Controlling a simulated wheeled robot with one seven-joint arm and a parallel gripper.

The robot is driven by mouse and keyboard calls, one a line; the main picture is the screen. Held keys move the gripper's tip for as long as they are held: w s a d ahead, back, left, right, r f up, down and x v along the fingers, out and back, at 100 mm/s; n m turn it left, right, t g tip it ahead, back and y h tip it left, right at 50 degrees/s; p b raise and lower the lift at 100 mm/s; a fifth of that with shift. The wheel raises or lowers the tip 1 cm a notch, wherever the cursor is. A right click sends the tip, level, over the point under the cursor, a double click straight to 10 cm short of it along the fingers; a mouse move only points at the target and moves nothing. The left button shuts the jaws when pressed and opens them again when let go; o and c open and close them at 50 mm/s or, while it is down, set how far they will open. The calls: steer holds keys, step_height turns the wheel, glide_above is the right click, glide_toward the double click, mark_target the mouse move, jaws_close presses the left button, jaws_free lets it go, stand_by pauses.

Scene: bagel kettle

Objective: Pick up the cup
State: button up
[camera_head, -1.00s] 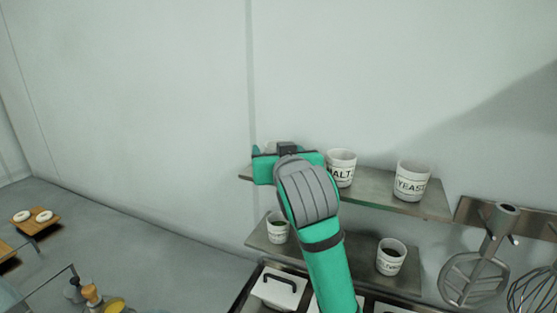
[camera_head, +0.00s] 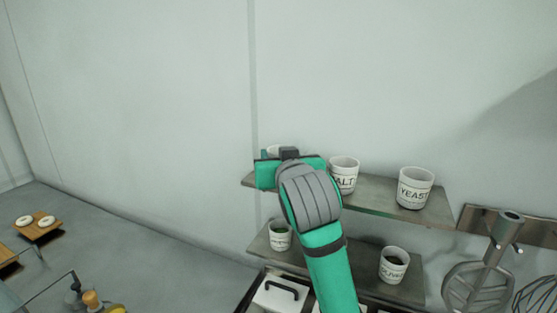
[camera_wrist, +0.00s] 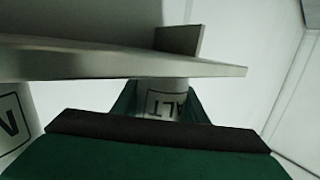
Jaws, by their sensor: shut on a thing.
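A white cup (camera_wrist: 165,103) with dark lettering that reads "ALT" in part is between the green fingers of my gripper (camera_wrist: 160,97) in the wrist view, where the picture is upside down. The fingers are shut on its sides. In the head view my gripper (camera_head: 268,155) is at the left end of the upper shelf and hides most of this cup; only a bit of its rim (camera_head: 272,149) shows. I cannot tell whether it still touches the shelf.
The upper shelf (camera_head: 385,203) also bears a cup lettered "ALT" (camera_head: 344,173), close right of my gripper, and a "YEAST" cup (camera_head: 415,187). A lower shelf (camera_head: 345,268) has two cups. The wall is close behind.

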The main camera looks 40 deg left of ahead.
steer(key=shift+r, duration=0.45)
steer(key=s+d+r, duration=0.8)
steer(key=s+r, duration=0.3)
steer(key=shift+d+r, duration=0.3)
steer(key=shift+d, duration=0.05)
steer(key=shift+w, duration=0.1)
steer(key=shift+a, duration=0.1)
